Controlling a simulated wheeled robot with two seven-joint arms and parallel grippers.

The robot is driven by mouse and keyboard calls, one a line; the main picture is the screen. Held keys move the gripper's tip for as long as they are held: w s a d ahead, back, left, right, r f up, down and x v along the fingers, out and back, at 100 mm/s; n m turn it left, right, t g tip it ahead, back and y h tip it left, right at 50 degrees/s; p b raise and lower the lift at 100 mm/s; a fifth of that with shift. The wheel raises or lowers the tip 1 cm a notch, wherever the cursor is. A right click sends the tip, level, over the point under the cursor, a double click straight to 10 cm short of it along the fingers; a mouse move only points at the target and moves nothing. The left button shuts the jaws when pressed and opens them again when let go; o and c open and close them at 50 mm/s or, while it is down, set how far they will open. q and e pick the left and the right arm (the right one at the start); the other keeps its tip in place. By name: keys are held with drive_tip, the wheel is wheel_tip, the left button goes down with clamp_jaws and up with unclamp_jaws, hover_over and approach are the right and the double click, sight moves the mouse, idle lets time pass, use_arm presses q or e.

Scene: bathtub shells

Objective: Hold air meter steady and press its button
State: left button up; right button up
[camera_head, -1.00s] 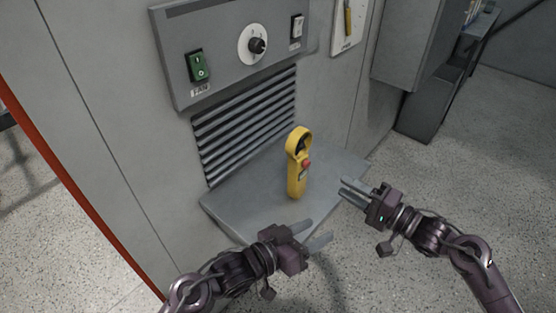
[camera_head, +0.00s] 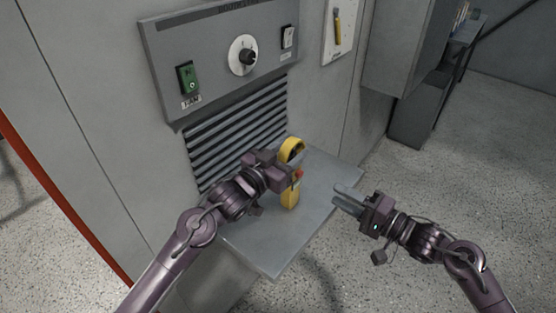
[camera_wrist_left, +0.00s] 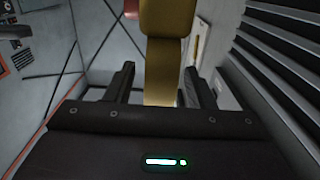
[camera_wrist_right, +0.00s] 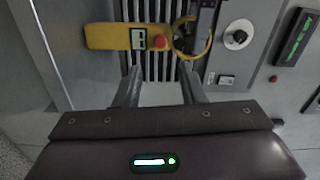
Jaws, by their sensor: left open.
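The yellow air meter (camera_head: 289,199) stands upright on the grey shelf (camera_head: 265,255), with its ring at the top and a red button (camera_head: 298,174) on its front. My left gripper (camera_head: 288,176) is open at the meter's upper body and partly hides it in the head view. In the left wrist view the yellow body (camera_wrist_left: 165,70) lies between the two fingers; contact cannot be told. My right gripper (camera_head: 345,197) is open and empty, right of the meter and apart from it. The right wrist view shows the meter (camera_wrist_right: 110,37), its display and red button (camera_wrist_right: 158,41) ahead of the fingers.
Behind the shelf is a louvred vent (camera_head: 235,135) below a control panel (camera_head: 215,55) with a green switch (camera_head: 188,78) and a dial (camera_head: 243,56). A grey cabinet (camera_head: 405,45) stands at the right. The shelf's front is clear.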

use_arm(q)
drive_tip(key=shift+w+d, duration=0.4)
drive_tip(key=shift+w, duration=0.15)
clamp_jaws()
use_arm(e)
clamp_jaws()
drive_tip(key=shift+a, duration=0.1)
idle(1.4)
